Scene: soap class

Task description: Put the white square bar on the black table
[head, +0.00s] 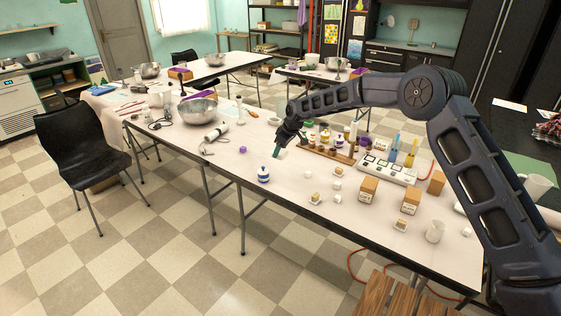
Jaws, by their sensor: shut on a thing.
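My gripper (279,152) is low over the white table, left of a wooden rack of bottles. It is shut on a small pale piece at its fingertips, which looks like a white square bar; the piece is tiny and partly hidden. Other small white bars lie on the white table, one (308,175) right of the blue-striped jar and one (337,186) farther right. The black table (508,118) is at the right edge, behind my arm, and partly hidden by it.
The white table (225,165) holds a blue-striped jar (263,175), a steel bowl (198,110), a bottle rack (325,150), a white device (388,170), boxes (368,190) and a mug (435,232). The black table bears a green mat (524,168) and a white mug (536,187).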

